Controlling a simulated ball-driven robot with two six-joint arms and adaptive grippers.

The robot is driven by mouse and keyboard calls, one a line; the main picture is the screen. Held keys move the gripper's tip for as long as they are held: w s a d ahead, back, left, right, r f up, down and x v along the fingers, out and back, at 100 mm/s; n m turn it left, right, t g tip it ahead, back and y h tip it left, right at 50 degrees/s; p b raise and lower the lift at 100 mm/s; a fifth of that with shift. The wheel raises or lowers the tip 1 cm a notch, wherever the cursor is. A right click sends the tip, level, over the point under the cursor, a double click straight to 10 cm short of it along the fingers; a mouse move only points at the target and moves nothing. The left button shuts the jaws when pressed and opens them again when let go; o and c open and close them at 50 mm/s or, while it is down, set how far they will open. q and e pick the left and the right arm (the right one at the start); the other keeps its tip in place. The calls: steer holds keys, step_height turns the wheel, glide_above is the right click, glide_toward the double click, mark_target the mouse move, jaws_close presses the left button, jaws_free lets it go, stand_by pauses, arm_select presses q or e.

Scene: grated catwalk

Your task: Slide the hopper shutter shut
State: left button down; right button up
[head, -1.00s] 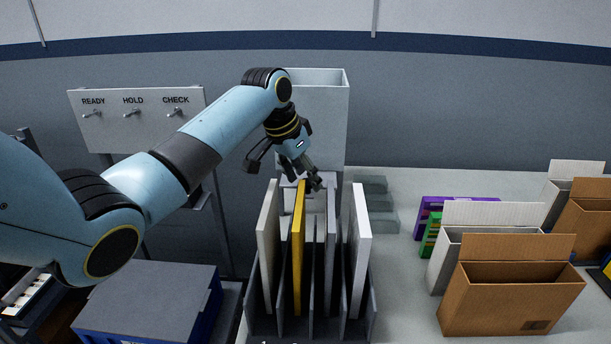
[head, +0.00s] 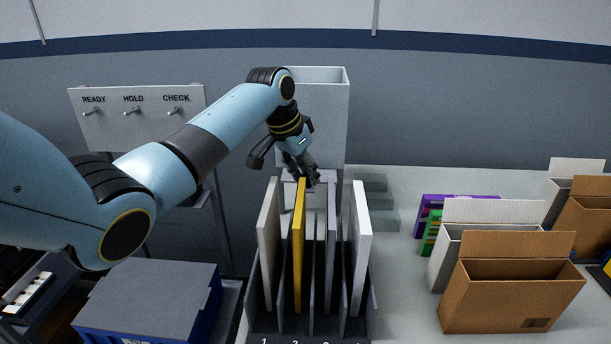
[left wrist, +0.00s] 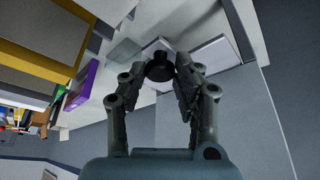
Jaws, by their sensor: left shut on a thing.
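The pale grey hopper (head: 322,115) stands at the back of the table, behind the upright panels. My left gripper (head: 307,180) reaches down in front of the hopper's lower part. In the left wrist view its fingers (left wrist: 160,76) are closed around a dark round knob (left wrist: 159,69). A flat pale plate (left wrist: 207,57) lies beside the knob there, apparently the shutter. How far the shutter is slid cannot be told, since my gripper and the panels hide most of it in the head view. My right gripper is not in view.
A rack (head: 258,318) with white, yellow and grey upright panels stands close in front of my left gripper. Translucent blocks (head: 372,202) lie to its right. Open cardboard boxes (head: 510,298) fill the right side. A switch panel (head: 135,125) stands at left.

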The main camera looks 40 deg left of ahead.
arm_select(q)
steer(key=shift+w+a, duration=0.4)
steer(key=shift+w, duration=0.3)
steer(key=c, duration=1)
jaws_free()
steer(key=v, duration=1.2)
steer(key=shift+s, duration=0.15)
steer(key=shift+c, duration=0.2)
